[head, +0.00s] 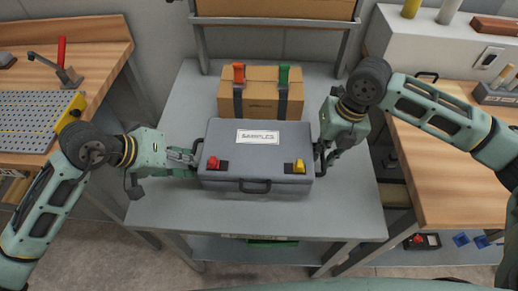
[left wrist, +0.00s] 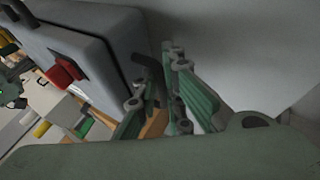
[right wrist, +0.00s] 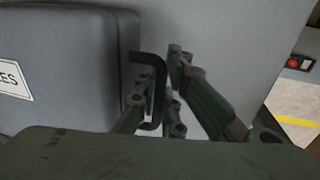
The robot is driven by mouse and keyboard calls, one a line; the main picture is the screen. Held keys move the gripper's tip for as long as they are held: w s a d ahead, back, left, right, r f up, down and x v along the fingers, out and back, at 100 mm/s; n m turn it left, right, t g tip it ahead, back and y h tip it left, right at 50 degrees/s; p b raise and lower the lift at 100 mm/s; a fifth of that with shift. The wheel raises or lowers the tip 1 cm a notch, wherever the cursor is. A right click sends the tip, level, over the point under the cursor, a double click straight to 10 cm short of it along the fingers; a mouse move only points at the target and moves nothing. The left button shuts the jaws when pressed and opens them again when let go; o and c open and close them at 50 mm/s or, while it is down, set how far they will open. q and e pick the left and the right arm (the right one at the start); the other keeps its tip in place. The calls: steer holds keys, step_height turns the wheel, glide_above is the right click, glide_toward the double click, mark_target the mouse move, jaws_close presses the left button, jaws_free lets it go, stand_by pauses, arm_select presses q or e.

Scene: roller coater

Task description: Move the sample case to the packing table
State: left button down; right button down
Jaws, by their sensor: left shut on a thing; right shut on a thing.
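The sample case (head: 257,171) is a grey box with a white "SAMPLES" label, a red latch, a yellow latch and a front handle. It is over the grey table (head: 170,212) in the middle of the head view; I cannot tell if it touches the top. My left gripper (head: 194,158) is shut on the case's left side handle (left wrist: 152,75). My right gripper (head: 321,153) is shut on its right side handle (right wrist: 152,90). The case also shows in the left wrist view (left wrist: 75,40) and the right wrist view (right wrist: 70,60).
A cardboard box (head: 262,88) with orange and green clips stands behind the case. A wooden bench (head: 95,95) with a perforated plate (head: 35,120) is at left. Another wooden bench (head: 440,185) is at right. A shelf frame (head: 275,20) rises at the back.

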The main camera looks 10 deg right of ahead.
arm_select(q)
steer(key=shift+f, duration=0.1)
arm_select(e)
steer(key=shift+w+d, duration=0.1)
